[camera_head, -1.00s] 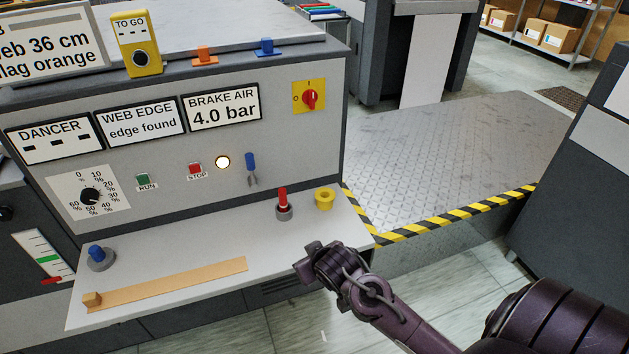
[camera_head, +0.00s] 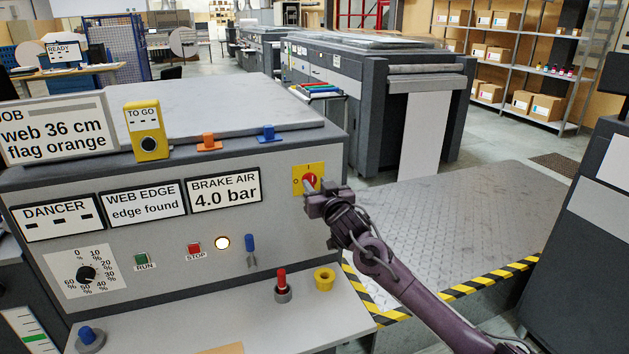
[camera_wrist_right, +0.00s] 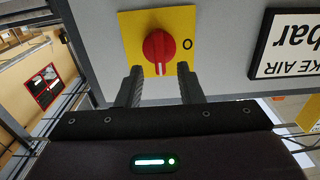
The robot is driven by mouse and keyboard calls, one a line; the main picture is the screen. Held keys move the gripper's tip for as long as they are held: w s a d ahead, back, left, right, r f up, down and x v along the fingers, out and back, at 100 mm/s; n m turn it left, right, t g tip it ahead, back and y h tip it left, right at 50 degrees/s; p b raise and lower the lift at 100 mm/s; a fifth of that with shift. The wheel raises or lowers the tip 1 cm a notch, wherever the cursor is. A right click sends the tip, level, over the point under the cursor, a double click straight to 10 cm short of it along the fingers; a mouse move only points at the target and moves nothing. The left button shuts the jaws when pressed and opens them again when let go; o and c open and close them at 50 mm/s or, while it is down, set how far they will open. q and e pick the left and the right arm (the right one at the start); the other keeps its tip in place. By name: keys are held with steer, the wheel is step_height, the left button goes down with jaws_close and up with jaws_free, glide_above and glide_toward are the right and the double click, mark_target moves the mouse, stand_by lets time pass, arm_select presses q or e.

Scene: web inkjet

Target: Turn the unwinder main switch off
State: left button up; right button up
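The unwinder main switch is a red rotary knob (camera_head: 309,179) on a yellow plate (camera_head: 298,170), at the right end of the grey panel. In the right wrist view, which shows the panel upside down, the knob (camera_wrist_right: 158,46) has its white mark toward the picture's lower edge, away from the O at its side. My right gripper (camera_head: 316,196) is in front of the switch and partly covers it. In the wrist view its fingers (camera_wrist_right: 159,70) are open, with their tips near the knob's two sides; contact cannot be told. My left gripper is not in view.
The panel carries a dial (camera_head: 87,273), a green RUN button (camera_head: 141,259), a red STOP button (camera_head: 194,249) and a lit lamp (camera_head: 222,243). Below is a shelf (camera_head: 240,312) with a red-topped peg (camera_head: 282,284) and yellow cup (camera_head: 324,278). A metal platform (camera_head: 470,215) lies right.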

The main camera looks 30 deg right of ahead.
steer(key=shift+x, duration=0.9)
jaws_close()
